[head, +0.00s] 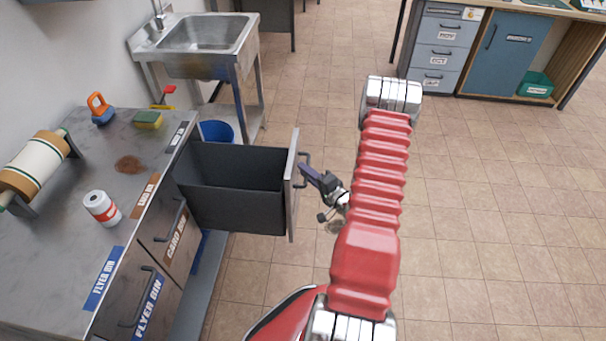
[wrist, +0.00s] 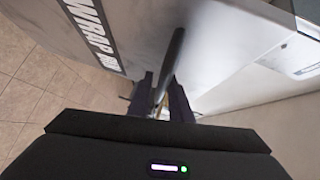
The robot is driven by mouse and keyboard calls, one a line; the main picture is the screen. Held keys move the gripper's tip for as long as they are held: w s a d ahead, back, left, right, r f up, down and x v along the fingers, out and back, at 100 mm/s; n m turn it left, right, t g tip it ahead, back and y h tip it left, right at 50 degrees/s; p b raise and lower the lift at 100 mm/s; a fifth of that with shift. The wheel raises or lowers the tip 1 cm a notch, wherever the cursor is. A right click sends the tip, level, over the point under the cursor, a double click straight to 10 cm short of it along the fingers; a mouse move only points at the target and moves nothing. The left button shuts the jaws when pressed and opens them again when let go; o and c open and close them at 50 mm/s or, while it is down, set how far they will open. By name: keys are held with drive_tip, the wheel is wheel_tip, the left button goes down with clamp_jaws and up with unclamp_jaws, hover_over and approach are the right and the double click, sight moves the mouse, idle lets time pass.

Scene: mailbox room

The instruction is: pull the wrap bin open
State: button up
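The wrap bin (head: 235,190) is a deep dark grey bin, pulled far out from the counter on the left of the head view. Its inside shows and looks empty. Its pale front panel (head: 292,190) stands upright and carries a dark bar handle (head: 304,160). In the wrist view the panel's label (wrist: 92,38) reads WRAP, its second word partly blurred. My gripper (head: 311,176) is at the handle, on the outer side of the panel. In the wrist view the bar (wrist: 176,48) runs between my fingers (wrist: 159,92), which look closed around it.
The card bin (head: 165,235) and flyer bin (head: 135,300) below are shut. A sink (head: 205,35) and blue bucket (head: 217,131) stand behind. Tiled floor on the right is clear.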

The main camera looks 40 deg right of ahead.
drive_tip(key=s+r, duration=0.2)
drive_tip(key=s, duration=1.1)
drive_tip(key=shift+s+a, duration=0.25)
drive_tip(key=shift+a, duration=0.15)
drive_tip(key=shift+f, duration=0.1)
